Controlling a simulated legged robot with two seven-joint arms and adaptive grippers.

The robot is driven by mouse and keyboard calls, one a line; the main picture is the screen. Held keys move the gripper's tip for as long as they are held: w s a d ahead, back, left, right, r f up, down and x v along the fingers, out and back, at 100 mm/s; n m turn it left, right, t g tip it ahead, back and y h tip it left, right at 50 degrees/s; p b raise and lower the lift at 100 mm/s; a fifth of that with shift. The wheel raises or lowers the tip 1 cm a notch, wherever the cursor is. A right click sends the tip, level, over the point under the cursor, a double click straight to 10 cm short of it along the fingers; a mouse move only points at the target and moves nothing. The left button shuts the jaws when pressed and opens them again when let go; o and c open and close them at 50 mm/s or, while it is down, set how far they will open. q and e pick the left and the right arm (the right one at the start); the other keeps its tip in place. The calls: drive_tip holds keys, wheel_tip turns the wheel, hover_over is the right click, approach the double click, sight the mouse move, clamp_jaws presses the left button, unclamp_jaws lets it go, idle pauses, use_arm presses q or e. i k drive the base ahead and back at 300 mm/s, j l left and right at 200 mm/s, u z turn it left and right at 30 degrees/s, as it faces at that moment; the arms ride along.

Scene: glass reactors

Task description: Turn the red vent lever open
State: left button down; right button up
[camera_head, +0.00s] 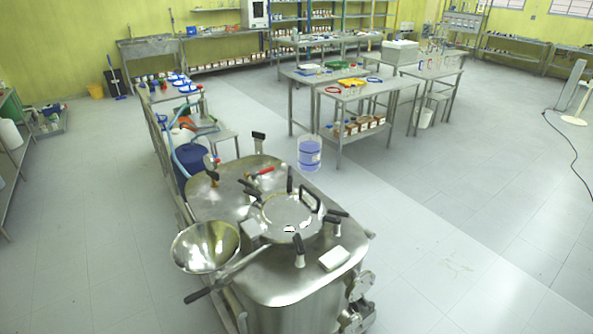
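The red vent lever (264,171) is a small red handle on the top of the steel reactor vessel (285,285), toward its far side. It lies close to the lid surface, with a metal fitting at its left end. Its exact angle is hard to tell at this size. The round hatch (288,217) with several black clamp knobs sits in front of it. Neither of my grippers shows in this view.
A steel funnel bowl (206,246) and a long black-ended bar (215,285) are at the vessel's left front. A white block (334,258) lies on its right. A blue-purple container (309,153) shows behind.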

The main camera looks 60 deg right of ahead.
sight(253, 175)
drive_tip(key=z, duration=1.8)
